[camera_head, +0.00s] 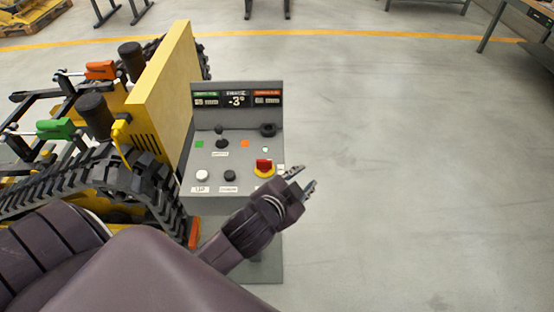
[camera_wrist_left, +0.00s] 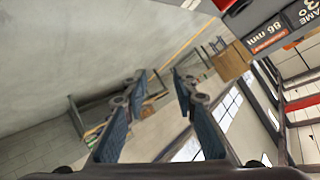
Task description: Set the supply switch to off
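A grey control console (camera_head: 237,145) stands in the middle of the head view. The switch does not show there, only the display corner (camera_wrist_left: 290,25). My right gripper is not in view.
The console also has a black joystick (camera_head: 221,142), a white button (camera_head: 202,175), a black button (camera_head: 230,176) and a black knob (camera_head: 268,130). A yellow tracked carrier (camera_head: 160,85) stands close on the left. The floor (camera_head: 410,180) on the right is clear.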

